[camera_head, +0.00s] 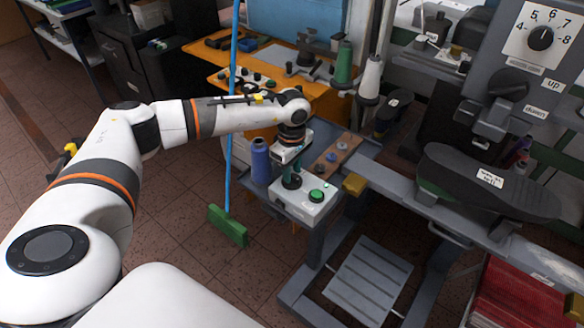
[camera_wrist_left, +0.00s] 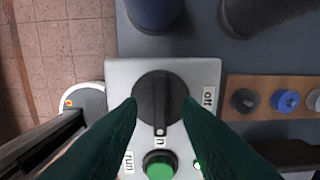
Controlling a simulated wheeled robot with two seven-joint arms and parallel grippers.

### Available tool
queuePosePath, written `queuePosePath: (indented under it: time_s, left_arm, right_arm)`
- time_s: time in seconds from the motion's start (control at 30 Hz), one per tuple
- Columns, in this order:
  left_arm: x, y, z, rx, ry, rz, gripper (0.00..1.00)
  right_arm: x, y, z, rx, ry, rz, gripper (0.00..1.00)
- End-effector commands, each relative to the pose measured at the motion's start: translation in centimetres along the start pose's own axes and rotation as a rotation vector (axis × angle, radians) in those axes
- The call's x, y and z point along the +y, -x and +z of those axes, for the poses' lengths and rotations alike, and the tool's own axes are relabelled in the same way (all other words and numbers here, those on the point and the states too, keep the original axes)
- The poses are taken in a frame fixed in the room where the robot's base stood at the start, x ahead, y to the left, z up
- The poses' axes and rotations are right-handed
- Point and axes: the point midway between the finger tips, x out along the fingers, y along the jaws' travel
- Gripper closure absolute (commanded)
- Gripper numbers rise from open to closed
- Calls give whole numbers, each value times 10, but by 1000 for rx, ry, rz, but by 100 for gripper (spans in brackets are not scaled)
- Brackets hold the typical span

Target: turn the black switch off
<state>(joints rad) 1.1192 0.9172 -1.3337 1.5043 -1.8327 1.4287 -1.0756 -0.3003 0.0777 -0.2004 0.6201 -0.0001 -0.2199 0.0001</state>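The black switch (camera_wrist_left: 160,88) is a round knob on a white control box (camera_wrist_left: 122,75). Its pointer bar faces the "on" label in the left wrist view; the "off" label (camera_wrist_left: 208,97) is to its right. My left gripper (camera_wrist_left: 160,104) is open, with dark green fingers on either side of the knob. I cannot tell whether they touch it. In the head view the box (camera_head: 318,212) sits on the grey bench, with my left gripper (camera_head: 291,172) coming down over it and partly hiding the knob. My right gripper is not in view.
A green button (camera_wrist_left: 158,165) and a small green light (camera_wrist_left: 197,165) are on the box. A blue spool (camera_head: 260,162) stands close by at the left. A wooden strip with knobs (camera_head: 335,153) lies behind.

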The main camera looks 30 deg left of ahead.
Motion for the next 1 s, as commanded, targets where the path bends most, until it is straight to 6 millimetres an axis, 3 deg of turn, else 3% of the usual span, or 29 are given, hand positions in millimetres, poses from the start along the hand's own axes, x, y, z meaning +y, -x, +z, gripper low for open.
queuePosePath:
  time_s: [0.2,0.43,0.63,1.0]
  left_arm:
    - [0,-13,0,0,0,0,68]
    - [0,-13,0,0,0,-1,68]
    - [0,-13,0,0,0,-1,99]
    - [0,-14,0,1,33,-1,100]
  right_arm:
    - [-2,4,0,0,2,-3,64]
    - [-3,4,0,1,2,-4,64]
    - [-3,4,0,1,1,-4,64]
    - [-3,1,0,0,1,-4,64]
